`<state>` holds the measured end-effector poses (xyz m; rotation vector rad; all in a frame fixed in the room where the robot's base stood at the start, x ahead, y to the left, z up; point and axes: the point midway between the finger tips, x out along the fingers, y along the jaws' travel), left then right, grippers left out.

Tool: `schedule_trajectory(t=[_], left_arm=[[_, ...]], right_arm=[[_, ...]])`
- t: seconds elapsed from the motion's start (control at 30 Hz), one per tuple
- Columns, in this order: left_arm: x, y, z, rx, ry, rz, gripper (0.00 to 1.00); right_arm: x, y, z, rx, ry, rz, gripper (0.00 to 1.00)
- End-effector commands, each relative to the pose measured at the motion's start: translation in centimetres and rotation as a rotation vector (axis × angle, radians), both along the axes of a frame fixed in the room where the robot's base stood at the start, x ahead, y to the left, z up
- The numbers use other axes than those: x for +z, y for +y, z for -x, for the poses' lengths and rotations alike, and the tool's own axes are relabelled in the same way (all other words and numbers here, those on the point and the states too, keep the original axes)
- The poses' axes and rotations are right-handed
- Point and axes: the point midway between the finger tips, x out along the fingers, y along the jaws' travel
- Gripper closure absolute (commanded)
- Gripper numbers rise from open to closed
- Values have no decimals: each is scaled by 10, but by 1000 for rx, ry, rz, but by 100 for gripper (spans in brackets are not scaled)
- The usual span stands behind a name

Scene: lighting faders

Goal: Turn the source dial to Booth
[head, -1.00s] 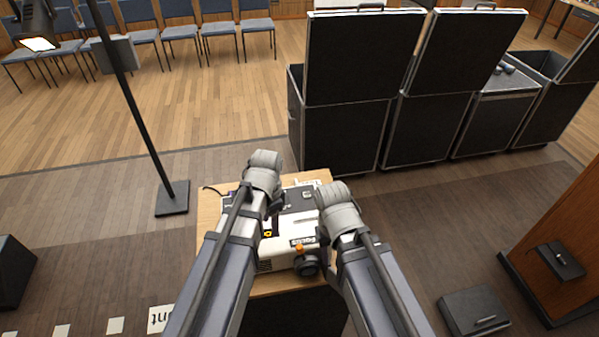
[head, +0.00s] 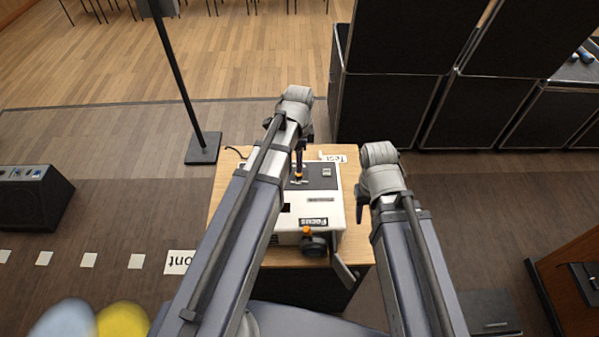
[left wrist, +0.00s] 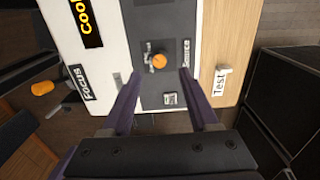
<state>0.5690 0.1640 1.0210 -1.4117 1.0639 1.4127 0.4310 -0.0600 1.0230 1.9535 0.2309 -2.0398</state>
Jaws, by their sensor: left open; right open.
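The source dial is a small orange-topped knob on the grey top panel of the white projector-like box (head: 330,212). In the left wrist view the dial (left wrist: 158,61) sits beside a "Source" label (left wrist: 187,53); the small position marks are too blurred to read. My left gripper (head: 299,163) is over the far part of the box, close to the dial. My right gripper (head: 361,207) is open and empty, just right of the box.
The box stands on a wooden-topped stand (head: 225,190) with a "Test" label (head: 333,158). A "Focus" label (head: 314,221) and a second orange knob (head: 306,230) are at its near side. Dark cases (head: 385,110) stand behind; a stand pole (head: 178,70) is at left.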

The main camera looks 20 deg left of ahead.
Motion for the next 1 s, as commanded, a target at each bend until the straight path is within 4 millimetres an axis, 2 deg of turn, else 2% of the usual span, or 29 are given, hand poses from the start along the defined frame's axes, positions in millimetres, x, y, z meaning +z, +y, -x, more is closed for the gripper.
schedule_trajectory(t=[0.03,0.1,0.4,0.77,1.0], left_arm=[[-12,0,0,0,0,0,40],[-21,0,0,0,0,0,40],[-55,0,0,0,0,0,40],[-58,0,0,1,0,0,40],[-58,0,0,1,0,0,65]], right_arm=[[-12,0,0,0,0,0,50],[-21,0,0,-1,0,0,50],[-55,0,0,-2,0,0,50],[-58,0,0,-2,0,0,50],[-58,0,0,-2,0,0,50]])
